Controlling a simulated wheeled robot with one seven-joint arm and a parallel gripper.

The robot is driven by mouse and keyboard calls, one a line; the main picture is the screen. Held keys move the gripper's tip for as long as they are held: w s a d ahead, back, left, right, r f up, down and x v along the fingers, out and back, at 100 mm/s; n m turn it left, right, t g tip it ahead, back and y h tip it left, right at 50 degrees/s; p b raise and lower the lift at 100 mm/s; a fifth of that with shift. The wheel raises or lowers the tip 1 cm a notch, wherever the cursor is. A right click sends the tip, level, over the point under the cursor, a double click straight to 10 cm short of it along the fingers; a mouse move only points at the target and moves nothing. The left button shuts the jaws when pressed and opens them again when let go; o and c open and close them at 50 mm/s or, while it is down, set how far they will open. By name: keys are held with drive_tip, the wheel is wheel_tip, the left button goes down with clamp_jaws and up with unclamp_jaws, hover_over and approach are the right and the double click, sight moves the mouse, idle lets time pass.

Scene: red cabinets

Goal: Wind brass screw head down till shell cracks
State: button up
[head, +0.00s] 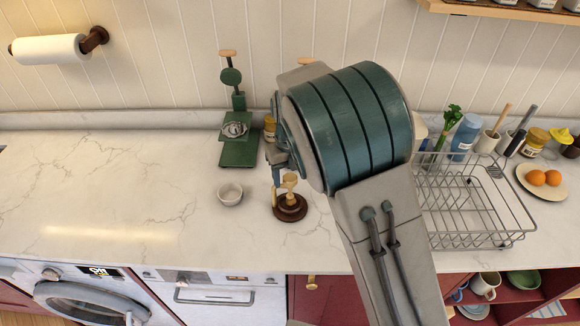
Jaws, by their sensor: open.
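In the head view, a small screw device with a round dark brown base (290,208) stands upright on the marble counter. Its pale brass-coloured screw head (290,180) is at the top, and a light-toned piece sticks up at its left side. No nut or shell can be made out in it. My gripper (277,178) is open just left of the screw head and appears very close to it; I cannot tell whether they touch. My arm's large green joint hides part of the gripper and the counter behind it.
A small white bowl (230,193) sits left of the device. A green press-like stand (238,148) and a yellow jar (269,127) are behind. A wire dish rack (470,205) and a plate of oranges (543,182) are at right. The counter's left side is clear.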

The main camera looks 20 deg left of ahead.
sight(291, 178)
wheel_tip(291, 178, up, 14)
drive_tip(key=b, duration=0.2)
drive_tip(key=shift+f, duration=0.15)
drive_tip(key=shift+d, duration=0.15)
